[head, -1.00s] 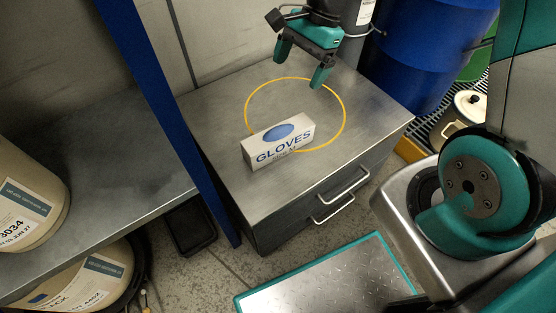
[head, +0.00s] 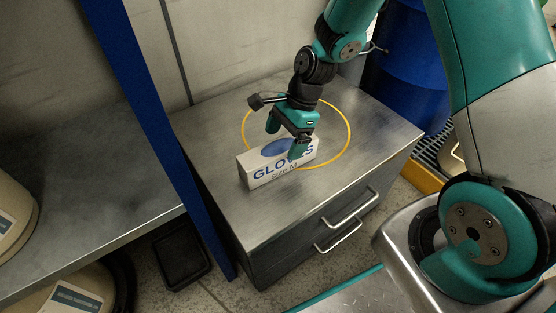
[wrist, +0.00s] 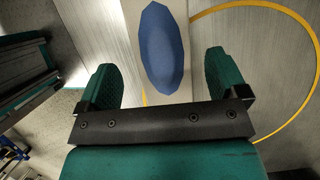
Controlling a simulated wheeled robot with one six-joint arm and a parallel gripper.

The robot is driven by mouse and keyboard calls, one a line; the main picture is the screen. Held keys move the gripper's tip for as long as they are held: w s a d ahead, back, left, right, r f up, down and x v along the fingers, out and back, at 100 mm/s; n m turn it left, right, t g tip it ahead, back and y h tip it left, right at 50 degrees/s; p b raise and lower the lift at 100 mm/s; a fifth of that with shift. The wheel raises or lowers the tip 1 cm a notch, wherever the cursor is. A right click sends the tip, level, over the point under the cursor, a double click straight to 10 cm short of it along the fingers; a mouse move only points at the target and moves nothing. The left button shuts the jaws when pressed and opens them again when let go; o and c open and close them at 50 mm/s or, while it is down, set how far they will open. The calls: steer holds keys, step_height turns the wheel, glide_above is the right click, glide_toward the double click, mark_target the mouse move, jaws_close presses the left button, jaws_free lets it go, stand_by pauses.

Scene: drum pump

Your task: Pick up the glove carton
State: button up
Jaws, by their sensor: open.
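The glove carton (head: 262,170) is a white box with blue "GLOVES" lettering and a blue oval on top. It lies on the metal cabinet top (head: 215,128), over the front left of a yellow ring. My gripper (head: 284,143) is open and points down at the carton. One finger shows in front of the carton and covers part of its lettering; the other is at its back side. In the wrist view the carton's white top (wrist: 140,12) with the blue oval lies between the two open fingers (wrist: 158,85). I cannot tell whether the fingers touch it.
A blue post (head: 150,130) stands left of the cabinet, beside a metal shelf (head: 100,190) with beige drums. A blue drum (head: 410,65) stands behind on the right. Drawer handles (head: 350,205) stick out in front. The cabinet top around the carton is clear.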

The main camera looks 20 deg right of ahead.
mark_target(279, 146)
steer(key=b+x, duration=0.3)
steer(key=x, duration=0.2)
steer(key=shift+w+a+f, duration=0.1)
steer(key=shift+w+a, duration=0.05)
steer(key=c, duration=1.2)
